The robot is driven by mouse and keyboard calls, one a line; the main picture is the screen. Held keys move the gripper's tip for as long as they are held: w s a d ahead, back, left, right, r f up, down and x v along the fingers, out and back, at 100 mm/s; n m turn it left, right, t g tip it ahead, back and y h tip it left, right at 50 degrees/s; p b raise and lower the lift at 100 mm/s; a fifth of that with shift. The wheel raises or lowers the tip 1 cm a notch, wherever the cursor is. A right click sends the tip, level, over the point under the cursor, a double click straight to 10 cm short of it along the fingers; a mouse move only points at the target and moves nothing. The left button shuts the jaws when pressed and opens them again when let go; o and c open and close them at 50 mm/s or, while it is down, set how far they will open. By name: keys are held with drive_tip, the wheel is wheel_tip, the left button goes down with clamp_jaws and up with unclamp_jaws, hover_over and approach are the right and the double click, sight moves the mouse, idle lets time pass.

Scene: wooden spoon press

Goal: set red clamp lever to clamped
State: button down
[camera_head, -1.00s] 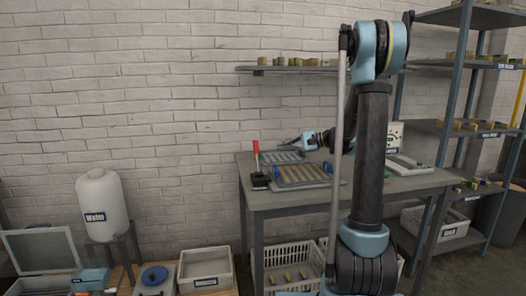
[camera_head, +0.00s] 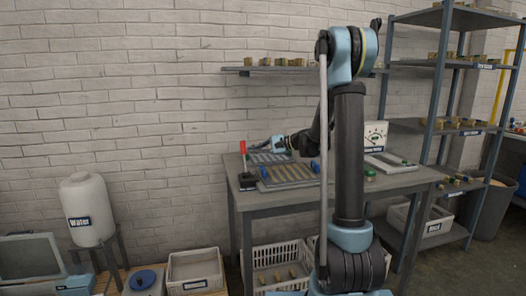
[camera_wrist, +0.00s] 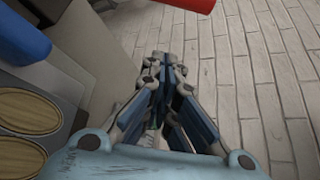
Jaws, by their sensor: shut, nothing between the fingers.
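The red clamp lever (camera_head: 242,148) stands nearly upright on a black base (camera_head: 247,182) at the left front of the table in the head view. Part of a red handle, likely the same lever, shows at the top edge of the wrist view (camera_wrist: 190,4). My gripper (camera_head: 254,149) is just right of the lever in the head view, and whether they touch cannot be told. In the wrist view my gripper (camera_wrist: 164,62) is shut and empty, with its tips apart from the red handle in the picture.
A tray with wooden slats (camera_head: 288,184) lies right of the lever base. A gauge box (camera_head: 376,136) and a white tray (camera_head: 390,170) are farther right. A brick wall (camera_head: 120,90) closes the back. A wall shelf (camera_head: 300,70) hangs above the table.

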sight(244, 157)
drive_tip(key=shift+x, duration=0.85)
drive_tip(key=shift+s+a, duration=0.1)
drive_tip(key=shift+a, duration=0.15)
drive_tip(key=shift+s+d+r, duration=0.1)
drive_tip(key=shift+s+r, duration=0.35)
drive_tip(key=shift+s, duration=0.35)
drive_tip(key=shift+s+d+r, duration=0.1)
drive_tip(key=shift+s+r, duration=0.35)
drive_tip(key=shift+s, duration=0.35)
drive_tip(key=shift+s+a, duration=0.1)
drive_tip(key=shift+a, duration=0.05)
drive_tip(key=shift+r, duration=0.1)
